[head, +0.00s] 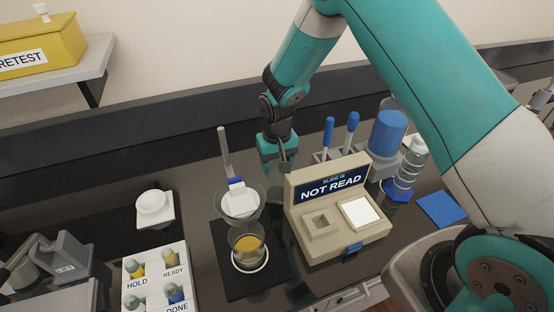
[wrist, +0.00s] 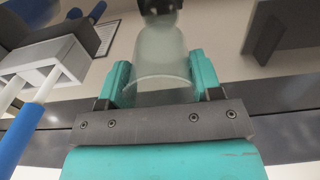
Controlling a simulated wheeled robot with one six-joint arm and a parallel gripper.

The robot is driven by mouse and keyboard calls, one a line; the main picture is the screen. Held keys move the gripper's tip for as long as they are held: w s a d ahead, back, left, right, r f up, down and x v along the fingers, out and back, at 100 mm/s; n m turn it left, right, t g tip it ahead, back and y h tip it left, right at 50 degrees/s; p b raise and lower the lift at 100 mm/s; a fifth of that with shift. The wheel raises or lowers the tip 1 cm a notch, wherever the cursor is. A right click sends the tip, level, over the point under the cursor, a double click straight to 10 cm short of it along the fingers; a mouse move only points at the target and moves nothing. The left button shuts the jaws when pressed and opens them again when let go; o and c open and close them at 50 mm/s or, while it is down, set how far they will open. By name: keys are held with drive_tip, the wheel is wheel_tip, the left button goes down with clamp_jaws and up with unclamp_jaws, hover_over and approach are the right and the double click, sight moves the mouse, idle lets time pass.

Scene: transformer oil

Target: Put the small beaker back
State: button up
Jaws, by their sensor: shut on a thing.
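My gripper (head: 278,157) is behind the beige NOT READ box in the head view, low over the back of the bench. In the wrist view, its teal fingers (wrist: 158,88) are shut on a clear, empty-looking glass vessel, which looks like the small beaker (wrist: 163,62). Its rounded rim edge shows between the fingers. Another glass beaker (head: 247,244) with yellow oil stands on the dark mat (head: 229,280), under a glass funnel (head: 241,205).
The NOT READ box (head: 338,205) stands just in front of my gripper. A metal rod (head: 224,150) rises to the left. The HOLD/READY tray (head: 155,280) is at front left.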

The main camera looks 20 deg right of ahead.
drive_tip(key=shift+f, duration=0.35)
drive_tip(key=o, duration=1.3)
wheel_tip(320, 180, up, 18)
drive_tip(key=b, duration=0.4)
drive_tip(key=shift+f, duration=0.25)
